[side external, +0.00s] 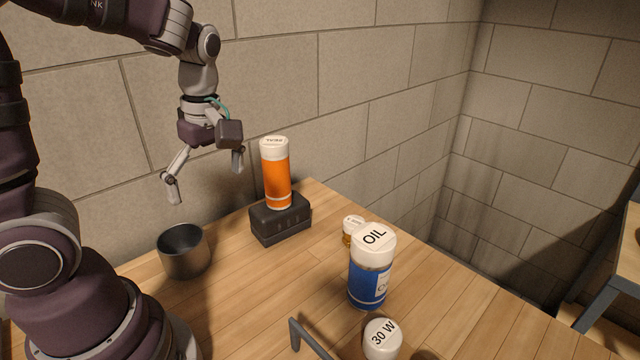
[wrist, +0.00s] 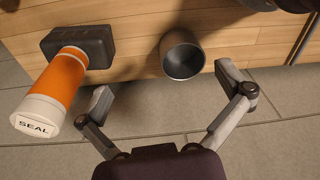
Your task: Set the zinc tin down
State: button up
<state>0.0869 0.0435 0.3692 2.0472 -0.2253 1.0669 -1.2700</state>
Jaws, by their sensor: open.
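The zinc tin (side external: 184,252), a dark grey open-topped metal cup, stands upright on the wooden table near its left side, close to my arm. In the wrist view the tin (wrist: 183,55) sits beyond and between my fingers, apart from them, and looks empty. My gripper (side external: 205,182) is open and empty, raised above the table to the left of the orange bottle. In the wrist view my gripper's fingers (wrist: 163,82) are spread wide, with floor showing between them.
An orange bottle (side external: 276,175) marked SEAL stands on a black block (side external: 281,219). A blue OIL bottle (side external: 370,270), a small amber jar (side external: 352,231) and a 30 W bottle (side external: 382,338) stand further right. A grey bracket (side external: 308,339) is at the front. A brick wall (side external: 290,60) rises behind.

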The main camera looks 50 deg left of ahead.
jog(key=s+d+r+m+t, duration=0.1)
jog(key=d+r+m+t, duration=0.1)
jog(key=m, duration=0.8)
jog(key=s+d+r+m+t+h, duration=0.1)
jog(key=d+m+t, duration=0.3)
jog(key=m, duration=0.6)
jog(key=d+r, duration=0.1)
jog(key=d, duration=0.1)
jog(key=shift+d+r, duration=0.3)
jog(key=shift+r, duration=0.05)
